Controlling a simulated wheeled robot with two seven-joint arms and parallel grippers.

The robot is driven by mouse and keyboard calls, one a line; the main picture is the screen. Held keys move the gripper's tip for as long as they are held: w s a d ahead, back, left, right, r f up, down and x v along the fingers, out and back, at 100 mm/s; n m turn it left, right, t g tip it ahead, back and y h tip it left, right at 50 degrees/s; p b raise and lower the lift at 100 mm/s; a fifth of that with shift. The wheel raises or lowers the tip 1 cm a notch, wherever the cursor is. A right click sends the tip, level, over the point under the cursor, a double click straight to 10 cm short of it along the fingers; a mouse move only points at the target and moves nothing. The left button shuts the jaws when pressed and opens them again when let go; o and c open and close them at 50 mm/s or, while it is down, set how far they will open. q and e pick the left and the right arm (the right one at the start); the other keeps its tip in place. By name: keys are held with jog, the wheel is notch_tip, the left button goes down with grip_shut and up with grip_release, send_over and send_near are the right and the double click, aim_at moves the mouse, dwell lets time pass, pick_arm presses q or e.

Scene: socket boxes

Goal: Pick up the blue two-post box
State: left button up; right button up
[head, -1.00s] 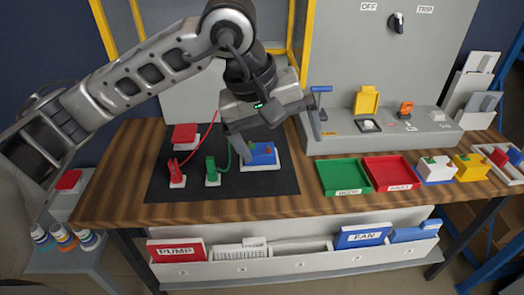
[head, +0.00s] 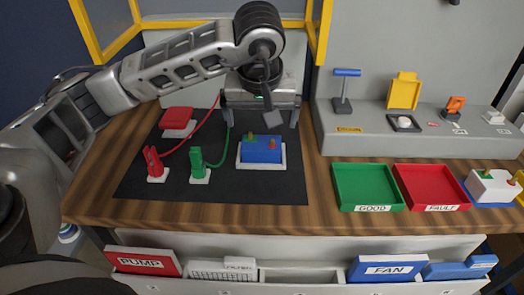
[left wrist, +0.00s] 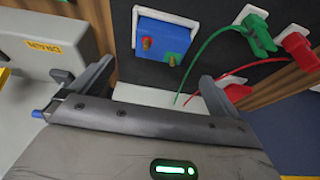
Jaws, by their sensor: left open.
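The blue two-post box (head: 262,150) sits on a white-edged base on the black mat (head: 210,198). It has a green post and a reddish post on top. It also shows in the left wrist view (left wrist: 164,40), ahead of the fingers and apart from them. My left gripper (head: 259,122) is open and empty, above and behind the box in the head view. In the left wrist view its two fingers (left wrist: 155,82) are spread wide. My right gripper is not in view.
Red and green plugs (head: 153,162) with cables stand left of the box; the green cable runs near it. A green tray (head: 338,200) and a red tray (head: 402,195) lie to the right. A grey console (head: 375,140) stands behind the trays.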

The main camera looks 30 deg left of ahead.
aim_at(261, 143)
pick_arm(q)
jog(key=x, duration=0.3)
jog(key=shift+w+f, duration=0.1)
jog(key=shift+f, duration=0.2)
jog(key=shift+x, duration=2.75)
jog(key=shift+c, duration=0.3)
jog(key=c, duration=0.8)
